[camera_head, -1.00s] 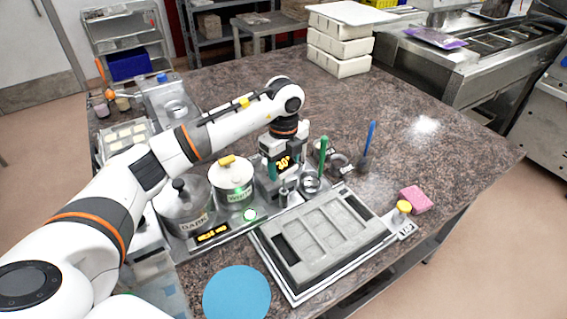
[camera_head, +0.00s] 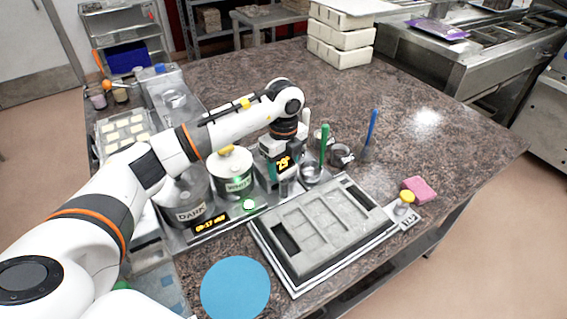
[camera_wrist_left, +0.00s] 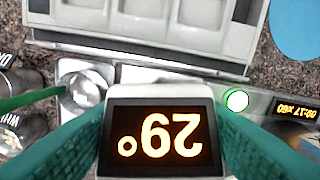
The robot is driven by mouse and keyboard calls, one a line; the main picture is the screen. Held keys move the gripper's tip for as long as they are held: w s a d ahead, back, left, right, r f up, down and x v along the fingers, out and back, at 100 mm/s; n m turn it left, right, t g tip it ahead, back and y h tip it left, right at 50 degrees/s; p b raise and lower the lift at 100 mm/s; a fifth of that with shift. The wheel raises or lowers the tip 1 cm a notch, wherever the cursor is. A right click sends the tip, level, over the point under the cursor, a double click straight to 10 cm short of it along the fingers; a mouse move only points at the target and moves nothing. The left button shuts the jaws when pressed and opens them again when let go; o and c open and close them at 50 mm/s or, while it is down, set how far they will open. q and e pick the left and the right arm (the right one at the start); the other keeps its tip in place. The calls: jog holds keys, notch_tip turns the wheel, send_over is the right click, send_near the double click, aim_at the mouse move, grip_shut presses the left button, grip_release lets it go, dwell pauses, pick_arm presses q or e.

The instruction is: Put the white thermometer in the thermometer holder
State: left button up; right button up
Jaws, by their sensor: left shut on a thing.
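The white thermometer, a white box with a lit display, is between the green fingers of my left gripper (camera_head: 280,160), which is shut on it. In the left wrist view the thermometer (camera_wrist_left: 158,92) fills the lower middle, its display reading 29° upside down, with a finger of the left gripper (camera_wrist_left: 160,135) on each side. In the head view it is over the metal station by the white pot, with a small grey metal piece (camera_head: 288,187) just below. I cannot tell whether that piece is the thermometer holder or whether they touch. My right gripper is not in view.
A dark pot (camera_head: 183,205) and a white pot (camera_head: 236,175) stand left of the gripper. Metal cups (camera_head: 311,173) and a green-handled tool (camera_head: 324,145) are close on its right. A grey mould (camera_head: 318,228) lies in front, with a blue disc (camera_head: 236,288) nearby.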

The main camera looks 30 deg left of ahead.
pick_arm(q)
jog(key=shift+f+b, duration=0.55)
jog(key=shift+f, duration=0.4)
jog(key=o, duration=1.5)
jog(key=shift+r+p, duration=2.45)
jog(key=shift+r, duration=1.1)
